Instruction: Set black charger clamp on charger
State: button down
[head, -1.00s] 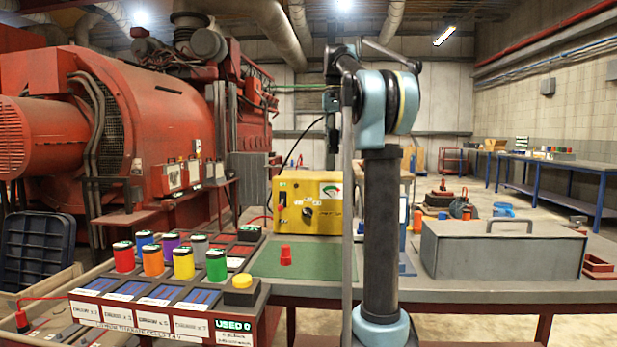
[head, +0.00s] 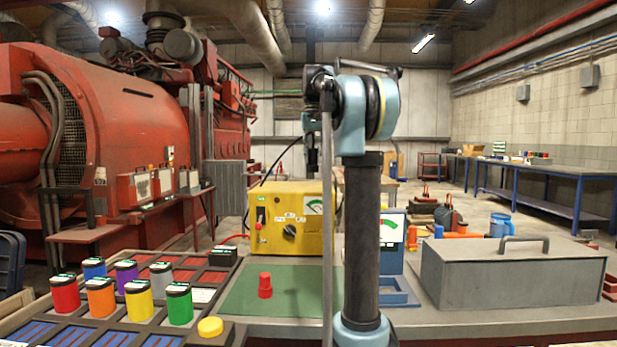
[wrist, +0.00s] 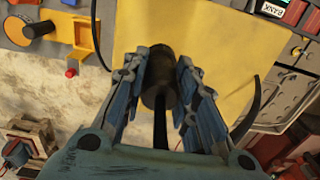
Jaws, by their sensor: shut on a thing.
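The charger is a yellow box (head: 275,238) with a dial and a meter, on the bench behind the green mat. My arm covers part of its right side. In the wrist view its yellow top (wrist: 215,45) fills the middle. My gripper (wrist: 163,62) has its blue fingers shut on the black charger clamp (wrist: 158,82), above the yellow top. I cannot tell whether the clamp touches it. In the head view the gripper is mostly hidden behind my arm. A black cable (head: 268,172) arcs from there down to the charger's left.
A green mat (head: 235,295) with a red object (head: 265,284) lies in front of the charger. A tray holds several coloured cans (head: 138,300) at left. A grey toolbox (head: 510,275) stands at right. A blue stand (head: 392,235) is right of the charger.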

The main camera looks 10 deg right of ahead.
aim_at(312, 165)
jog(key=shift+s+a+f, duration=0.1)
jog(key=shift+a+f, duration=0.05)
jog(key=shift+f, duration=2.65)
jog(key=shift+f, duration=0.1)
jog(key=c, duration=1.3)
grip_release()
notch_tip(312, 165, up, 12)
jog(key=shift+r, duration=0.15)
